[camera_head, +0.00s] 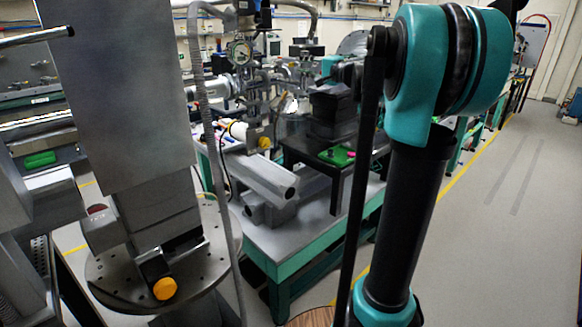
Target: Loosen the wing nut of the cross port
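Steel vacuum pipework with flanges (242,82) stands at the back centre, with a round dial gauge (239,52) on its upper part. The cross port seems to belong to this pipework, but I cannot single it out. The wing nut is too small to make out. My teal and black arm fills the right of the picture and covers part of the scene. I cannot make out my gripper or its fingertips.
A teal-framed bench (300,255) carries grey metal beams (262,178) and a black stand (335,160) with a green plate. A round perforated plate (110,275) with an orange knob (165,289) is near left. Open floor (500,235) lies right.

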